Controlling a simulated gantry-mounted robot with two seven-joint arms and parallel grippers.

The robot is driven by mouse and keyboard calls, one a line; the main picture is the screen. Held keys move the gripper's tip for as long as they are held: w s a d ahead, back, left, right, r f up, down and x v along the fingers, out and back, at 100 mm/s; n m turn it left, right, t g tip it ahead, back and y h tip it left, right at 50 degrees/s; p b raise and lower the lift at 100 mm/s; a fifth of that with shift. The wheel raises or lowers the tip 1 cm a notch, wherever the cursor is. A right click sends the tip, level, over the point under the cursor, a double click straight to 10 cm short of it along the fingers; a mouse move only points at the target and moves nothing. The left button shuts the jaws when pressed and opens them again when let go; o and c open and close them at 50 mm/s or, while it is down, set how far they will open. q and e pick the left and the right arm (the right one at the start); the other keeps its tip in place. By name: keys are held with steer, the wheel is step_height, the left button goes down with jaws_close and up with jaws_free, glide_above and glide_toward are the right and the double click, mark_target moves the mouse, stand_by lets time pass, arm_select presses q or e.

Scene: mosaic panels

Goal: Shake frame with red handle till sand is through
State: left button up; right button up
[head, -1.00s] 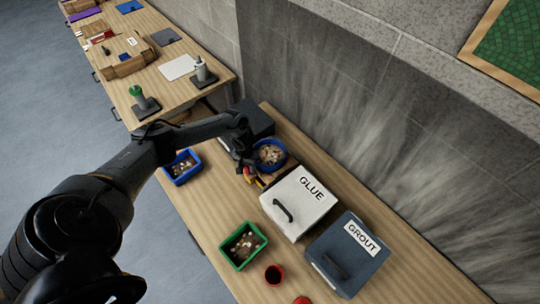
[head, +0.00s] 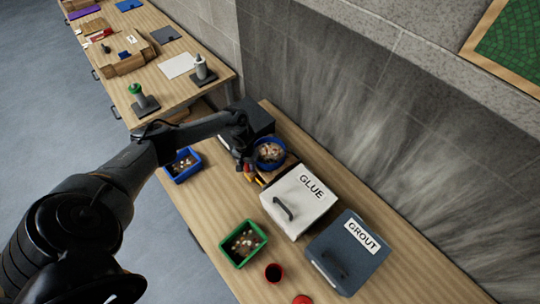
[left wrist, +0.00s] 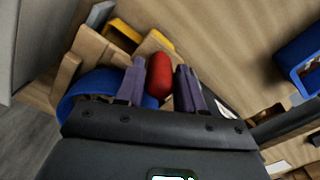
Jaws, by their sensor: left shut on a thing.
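The round blue frame (head: 283,161) holds brown and pale pieces. In the left wrist view the blue rim (left wrist: 88,88) shows beside and partly behind the gripper. A wooden stand (left wrist: 92,50) with yellow parts shows below the frame. I cannot tell how much sand is in the frame. My right gripper is out of view.
The white GLUE box (head: 304,207) and grey GROUT box (head: 350,258) stand close to the right. A blue bin (head: 184,177), a green bin (head: 262,231) and a red cup (head: 273,273) stand on the bench. The wall is behind.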

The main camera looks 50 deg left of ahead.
arm_select(q)
steer(key=shift+w, duration=0.5)
stand_by(0.4)
steer(key=o, duration=1.5)
steer(key=shift+r, duration=0.1)
step_height(320, 180, up, 3)
steer(key=shift+f+p, duration=0.1)
steer(key=shift+p, duration=1)
steer(key=shift+r, duration=2.5)
